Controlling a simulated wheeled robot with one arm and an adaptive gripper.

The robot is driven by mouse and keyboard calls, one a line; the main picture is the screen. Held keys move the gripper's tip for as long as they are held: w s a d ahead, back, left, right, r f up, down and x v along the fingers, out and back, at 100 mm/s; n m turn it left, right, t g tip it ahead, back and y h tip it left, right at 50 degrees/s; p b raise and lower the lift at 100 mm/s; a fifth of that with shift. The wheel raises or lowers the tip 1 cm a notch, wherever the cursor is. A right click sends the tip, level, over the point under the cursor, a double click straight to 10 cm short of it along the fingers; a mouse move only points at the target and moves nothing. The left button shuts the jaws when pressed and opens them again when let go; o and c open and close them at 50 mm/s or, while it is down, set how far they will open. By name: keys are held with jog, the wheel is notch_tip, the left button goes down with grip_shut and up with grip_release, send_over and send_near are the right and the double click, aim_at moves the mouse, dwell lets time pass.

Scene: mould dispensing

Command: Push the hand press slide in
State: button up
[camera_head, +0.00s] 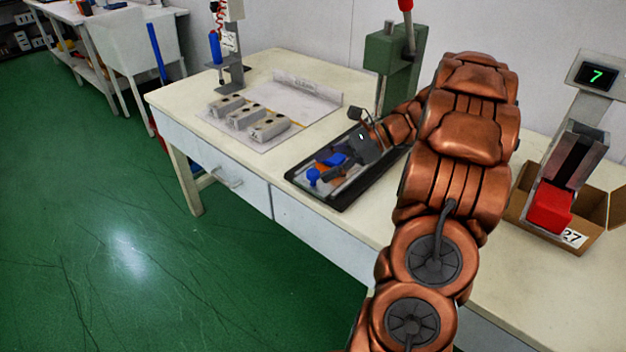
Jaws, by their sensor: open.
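The green hand press (393,58) stands at the back of the table, with a red-knobbed lever (407,18) on top. Its lower part and its slide are largely hidden behind my copper-coloured arm, so I cannot tell how far in the slide is. My gripper (342,146) is dark grey, with its fingers spread apart and nothing seen between them. In the picture it is in front of and to the left of the press, over the black tray. I cannot tell whether it touches anything.
A black tray (341,206) with blue and orange items lies below my gripper. Grey mould blocks (246,117) sit on a white board to the left. A cardboard box (519,206) and a chute with a red block (549,208) and a display stand right.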

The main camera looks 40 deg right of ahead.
aim_at(315, 172)
jog(key=shift+m+t, duration=0.8)
jog(key=shift+m, duration=0.1)
jog(key=d, duration=0.1)
jog(key=d+f, duration=0.1)
jog(key=d, duration=0.2)
jog(key=shift+w+d+f+b, duration=0.15)
jog(key=shift+d+f+b, duration=0.15)
jog(key=shift+d, duration=0.1)
jog(key=shift+x, duration=3.75)
jog(key=shift+r, duration=0.1)
jog(key=shift+c, duration=0.3)
grip_shut()
